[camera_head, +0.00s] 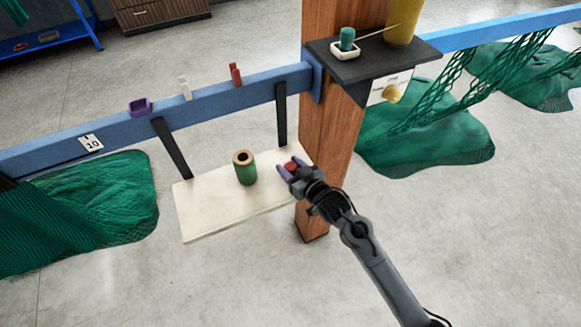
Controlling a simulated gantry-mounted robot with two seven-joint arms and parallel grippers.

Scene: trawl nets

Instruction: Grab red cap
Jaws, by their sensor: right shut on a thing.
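My left gripper is not in view.
A green spool (245,170) stands on the board, left of my gripper. A wooden post (330,115) rises close behind. A blue rail (220,97) carries purple, white and red clips. A dark shelf (370,65) and green nets (425,135) lie right.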

